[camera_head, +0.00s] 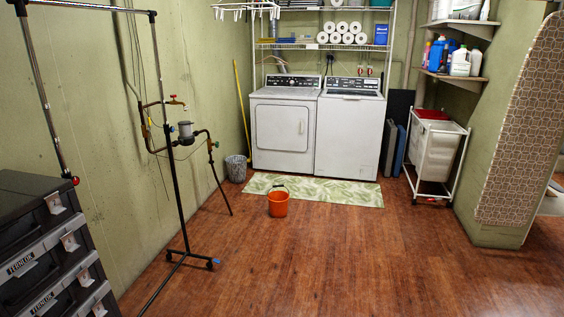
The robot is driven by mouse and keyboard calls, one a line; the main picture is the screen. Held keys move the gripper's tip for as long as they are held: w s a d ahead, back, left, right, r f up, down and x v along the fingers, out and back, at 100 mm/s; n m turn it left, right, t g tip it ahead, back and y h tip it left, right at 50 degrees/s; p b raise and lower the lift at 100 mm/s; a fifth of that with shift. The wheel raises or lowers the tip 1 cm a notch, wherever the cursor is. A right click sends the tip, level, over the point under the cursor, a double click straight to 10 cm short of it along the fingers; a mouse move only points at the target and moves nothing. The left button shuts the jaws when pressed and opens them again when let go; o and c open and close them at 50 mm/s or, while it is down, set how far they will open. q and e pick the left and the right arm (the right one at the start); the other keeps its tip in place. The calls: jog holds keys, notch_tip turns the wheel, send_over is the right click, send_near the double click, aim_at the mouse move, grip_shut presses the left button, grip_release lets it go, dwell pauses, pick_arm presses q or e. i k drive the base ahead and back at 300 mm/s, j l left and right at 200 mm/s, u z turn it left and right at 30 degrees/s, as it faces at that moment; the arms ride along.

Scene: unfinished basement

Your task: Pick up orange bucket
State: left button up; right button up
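The orange bucket (278,204) stands upright on the wooden floor in the head view, left of the middle. Its dark handle stands up above the rim. It is close to the front edge of a green-and-white leaf-patterned mat. Neither of my grippers shows in this view.
A washer and dryer (284,128) stand behind the mat (340,193). A metal garment rack (176,200) and black storage boxes (45,255) are on the left. A white wheeled hamper (437,155) stands at the right. The floor (370,265) before the bucket is clear.

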aim_at(277, 200)
jog(key=i+l, duration=0.1)
jog(key=i, duration=4.8)
jog(key=j, duration=0.1)
